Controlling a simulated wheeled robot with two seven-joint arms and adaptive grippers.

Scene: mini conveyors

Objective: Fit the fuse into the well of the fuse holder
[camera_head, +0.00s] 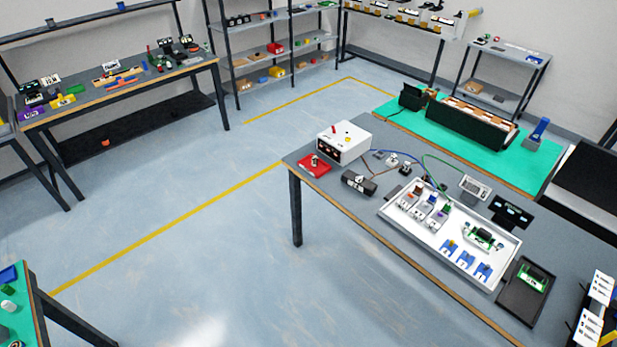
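Neither of my grippers is in view. I cannot surely pick out the fuse or the fuse holder at this size. A white tray (391,211) on the grey workbench (373,228) at the right holds small parts. Among them are small blue pieces (466,258) near its front right, white modules (418,212) with coloured parts at its left, and a green circuit board (482,238). A black block (358,182) lies left of the tray. A small part stands on a red pad (314,167) at the bench's left corner.
A white box (344,146) with a red switch and wires stands behind the black block. A dark tray (518,302) with a green board lies right of the white tray. A green-topped bench (400,119) is behind. Open floor (190,240) lies left of the workbench. Shelves line the back.

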